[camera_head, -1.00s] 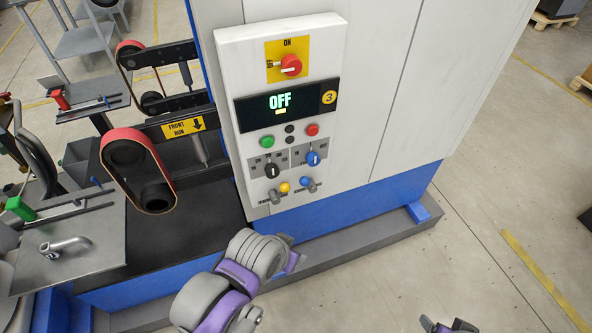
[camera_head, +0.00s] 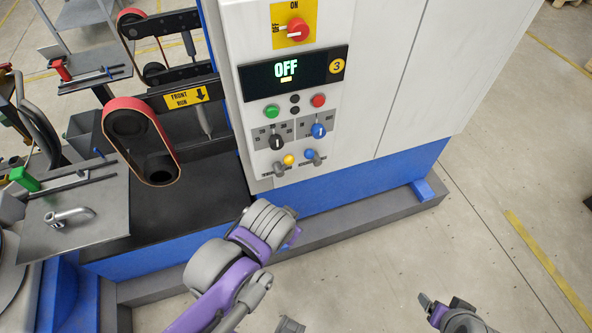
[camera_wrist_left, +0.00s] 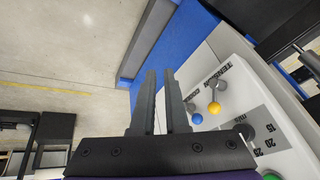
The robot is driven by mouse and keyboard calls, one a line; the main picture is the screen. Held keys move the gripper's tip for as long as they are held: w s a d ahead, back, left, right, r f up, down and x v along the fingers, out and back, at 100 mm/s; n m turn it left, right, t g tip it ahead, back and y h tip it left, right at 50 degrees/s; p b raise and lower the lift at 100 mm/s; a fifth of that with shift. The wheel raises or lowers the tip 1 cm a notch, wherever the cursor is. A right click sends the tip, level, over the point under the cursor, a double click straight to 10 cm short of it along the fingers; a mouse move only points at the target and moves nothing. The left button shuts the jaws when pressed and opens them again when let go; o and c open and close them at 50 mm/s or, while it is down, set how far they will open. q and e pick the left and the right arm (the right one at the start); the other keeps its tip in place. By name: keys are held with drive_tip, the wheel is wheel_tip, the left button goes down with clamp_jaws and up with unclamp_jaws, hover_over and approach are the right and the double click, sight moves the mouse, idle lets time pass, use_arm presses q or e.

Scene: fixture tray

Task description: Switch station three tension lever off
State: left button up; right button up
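The station three panel (camera_head: 345,110) carries two small levers at its bottom edge. The left one has a yellow ball (camera_head: 289,159) and the right one a blue ball (camera_head: 308,154). In the left wrist view the yellow ball (camera_wrist_left: 214,108) is the one nearer the lettering TENSION (camera_wrist_left: 215,76), with the blue ball (camera_wrist_left: 197,119) beside it. My left gripper (camera_wrist_left: 160,72) is open and empty, apart from both levers. In the head view its fingers are largely hidden behind my wrist, below the panel. My right gripper (camera_head: 430,306) is at bottom right, far from the panel, its opening unclear.
The display (camera_head: 291,74) reads OFF beside a yellow 3. A red rotary switch (camera_head: 297,30), green and red buttons, and black and blue knobs sit above the levers. Red belt sanders (camera_head: 128,103) stand left. A grey plinth (camera_head: 370,223) runs along the cabinet's foot; open floor lies right.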

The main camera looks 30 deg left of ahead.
use_arm(q)
drive_tip(key=f+m+y+b, duration=0.1)
drive_tip(key=a+f+m+b, duration=0.1)
drive_tip(key=f, duration=0.1)
drive_tip(key=w+a+f+y+b, duration=0.1)
drive_tip(key=shift+a+f+m+y, duration=0.2)
drive_tip(key=shift+f+m+y, duration=0.1)
drive_tip(key=shift+m, duration=0.1)
clamp_jaws()
drive_tip(key=w+a+f+m+t+y+b, duration=0.1)
drive_tip(key=w+f+m+t+y+b, duration=0.1)
drive_tip(key=w+m+y+b, duration=0.55)
drive_tip(key=w+d+r+t+y+b, duration=0.2)
drive_tip(key=w+d+t+y+b, duration=0.1)
drive_tip(key=w+d+t+b, duration=0.1)
drive_tip(key=shift+d+r+m+b, duration=0.25)
drive_tip(key=shift+d+m+b, duration=0.15)
drive_tip(key=shift+d, duration=0.1)
use_arm(e)
wheel_tip(320, 180, down, 18)
drive_tip(key=s, duration=0.2)
drive_tip(key=shift+f+g, duration=0.15)
drive_tip(key=shift+g, duration=0.25)
use_arm(q)
drive_tip(key=shift+a+y, duration=0.1)
drive_tip(key=shift+y, duration=0.15)
